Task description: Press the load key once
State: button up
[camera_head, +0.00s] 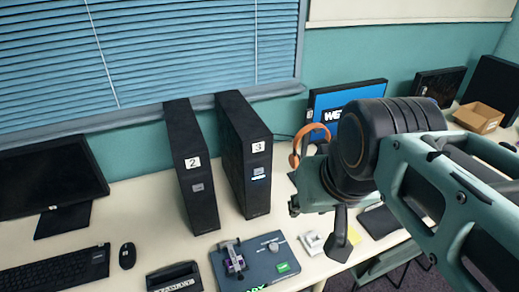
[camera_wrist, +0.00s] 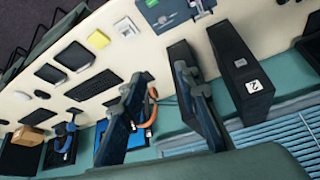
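A dark blue-grey control panel (camera_head: 256,272) lies on the white desk in the head view, and part of it shows at the top of the wrist view (camera_wrist: 173,14). It carries a green key (camera_head: 283,267), a light round knob and a grey-purple clamp-like fixture (camera_head: 235,258). The green key also shows in the wrist view (camera_wrist: 140,23). Its lettering is too small to read, so I cannot tell whether it is the load key. My gripper (camera_head: 316,226) is above the desk, right of and behind the panel. Its two fingers (camera_wrist: 160,98) are apart with nothing held.
Two black towers, marked 2 (camera_head: 191,170) and 3 (camera_head: 246,155), stand behind the panel. An orange headset (camera_head: 310,136) and a blue-screened monitor (camera_head: 325,103) are near my gripper. A small white item (camera_head: 312,243) lies right of the panel. A black box (camera_head: 174,280) lies left.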

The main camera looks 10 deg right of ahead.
grip_shut()
dwell(1.2)
